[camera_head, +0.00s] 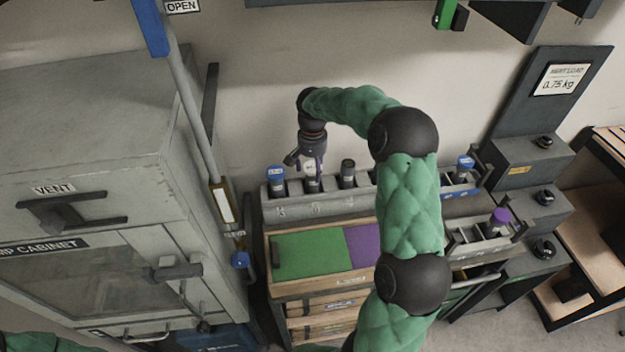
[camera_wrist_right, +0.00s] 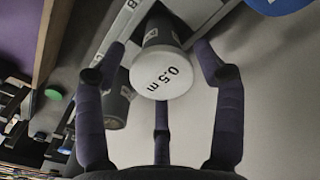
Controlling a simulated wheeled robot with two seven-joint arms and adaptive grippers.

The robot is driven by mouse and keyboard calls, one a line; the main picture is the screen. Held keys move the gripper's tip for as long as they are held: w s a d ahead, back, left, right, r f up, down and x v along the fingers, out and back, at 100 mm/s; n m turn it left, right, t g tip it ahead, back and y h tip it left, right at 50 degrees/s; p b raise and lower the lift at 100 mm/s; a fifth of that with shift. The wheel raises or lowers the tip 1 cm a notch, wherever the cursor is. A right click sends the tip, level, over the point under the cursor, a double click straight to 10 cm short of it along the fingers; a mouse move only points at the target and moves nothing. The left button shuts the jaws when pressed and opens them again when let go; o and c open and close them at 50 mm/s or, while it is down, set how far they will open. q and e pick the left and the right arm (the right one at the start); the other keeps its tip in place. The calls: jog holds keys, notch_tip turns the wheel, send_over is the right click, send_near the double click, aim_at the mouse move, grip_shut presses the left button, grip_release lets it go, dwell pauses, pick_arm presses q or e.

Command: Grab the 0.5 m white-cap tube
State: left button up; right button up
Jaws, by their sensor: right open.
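The white-cap tube (camera_head: 312,184) stands in the grey rack (camera_head: 330,206) at the back. Its white cap, marked "0.5 m", faces the camera in the right wrist view (camera_wrist_right: 165,74). My right gripper (camera_head: 311,163) is just above the tube, pointing down, and partly hides the cap. In the right wrist view my right gripper (camera_wrist_right: 160,84) is open, its fingers spread around the cap with gaps visible at the sides. My left gripper is not in view.
A blue-cap tube (camera_head: 276,180) and a black-cap tube (camera_head: 347,172) stand on either side in the rack. Another blue-cap tube (camera_head: 465,165) and a purple-cap tube (camera_head: 500,217) are farther right. A grey cabinet (camera_head: 90,140) with a long lever (camera_head: 190,100) stands at left.

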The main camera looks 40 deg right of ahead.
notch_tip(320, 180, down, 4)
jog(key=shift+r+b, duration=0.25)
jog(key=shift+b, duration=0.05)
jog(key=c, duration=1.2)
jog(key=shift+r, duration=0.2)
jog(key=shift+w+r, duration=0.1)
jog(key=shift+r, duration=0.55)
jog(key=s+r+p, duration=0.1)
jog(key=s+r, duration=0.2)
jog(key=s, duration=0.1)
jog(key=s+r+p, duration=0.1)
jog(key=s+r, duration=0.3)
jog(key=s, duration=0.1)
jog(key=s+d+r+p, duration=0.1)
jog(key=s+r, duration=0.3)
jog(key=s, duration=0.1)
jog(key=shift+r, duration=0.2)
